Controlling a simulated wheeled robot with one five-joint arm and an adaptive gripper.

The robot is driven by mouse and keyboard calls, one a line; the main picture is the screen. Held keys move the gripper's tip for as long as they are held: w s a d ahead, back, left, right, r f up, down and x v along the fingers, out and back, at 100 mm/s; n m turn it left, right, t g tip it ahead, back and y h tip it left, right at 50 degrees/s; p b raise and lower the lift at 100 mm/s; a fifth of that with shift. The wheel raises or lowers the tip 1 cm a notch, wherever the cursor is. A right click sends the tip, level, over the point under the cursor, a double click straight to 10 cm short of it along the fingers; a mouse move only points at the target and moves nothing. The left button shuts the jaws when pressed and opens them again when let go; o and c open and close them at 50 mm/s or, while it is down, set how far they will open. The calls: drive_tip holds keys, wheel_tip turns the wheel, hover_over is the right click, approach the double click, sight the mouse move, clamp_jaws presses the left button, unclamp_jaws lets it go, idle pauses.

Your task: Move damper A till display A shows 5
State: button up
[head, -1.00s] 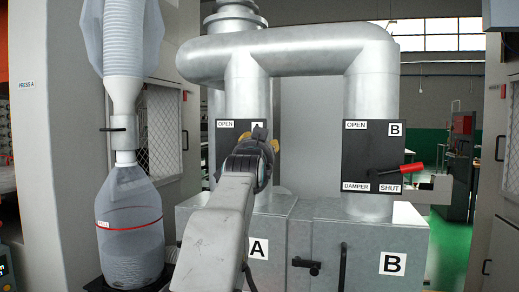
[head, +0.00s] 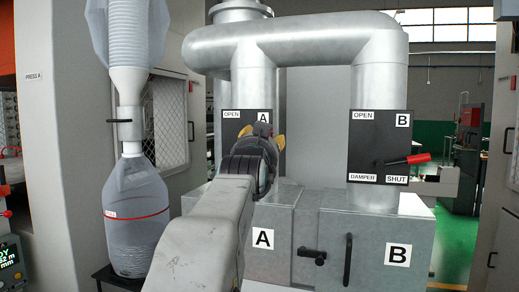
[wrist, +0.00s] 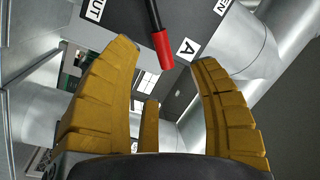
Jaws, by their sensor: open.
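Damper A's dark panel (head: 232,120) is on the left duct in the head view, mostly hidden behind my arm. Its lever shows in the wrist view as a dark rod with a red grip (wrist: 162,48), beside the "A" label. My gripper (head: 263,136) is in front of this panel, its yellow fingers spread open. In the wrist view my gripper (wrist: 164,56) has the red grip between and beyond its fingertips; I see no clear contact.
Damper B's panel (head: 379,140) stands to the right, its red-gripped lever (head: 406,160) pointing right, near SHUT. Below are grey metal boxes marked A and B (head: 340,226) with a protruding black handle (head: 312,254). A clear bag (head: 136,215) hangs at left.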

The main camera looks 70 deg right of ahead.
drive_tip(key=shift+v, duration=2.5)
drive_tip(key=a+f+n+g+y, duration=0.3)
drive_tip(key=f+n+y, duration=0.5)
drive_tip(key=f, duration=1.6)
drive_tip(key=w+a+f+n+t+y+p, duration=0.15)
drive_tip(key=a+f+y, duration=0.25)
drive_tip(key=a+f, duration=0.45)
drive_tip(key=w+a+f+n+y+p, duration=0.2)
drive_tip(key=a+n, duration=0.1)
drive_tip(key=a, duration=0.6)
drive_tip(key=w+a+f+n+y+p, duration=0.1)
drive_tip(key=w+a+f+n+y, duration=0.15)
drive_tip(key=a, duration=0.55)
drive_tip(key=w+a+r+n+y+p, duration=0.1)
drive_tip(key=a+r+n+p, duration=0.2)
drive_tip(key=a+n, duration=0.2)
drive_tip(key=w+a+r+n+t+y+p, duration=0.1)
drive_tip(key=a+n, duration=0.4)
drive_tip(key=a, duration=0.5)
drive_tip(key=shift+w+a+r+p, duration=0.4)
drive_tip(key=shift+w+r+p, duration=0.4)
drive_tip(key=shift+p, duration=0.4)
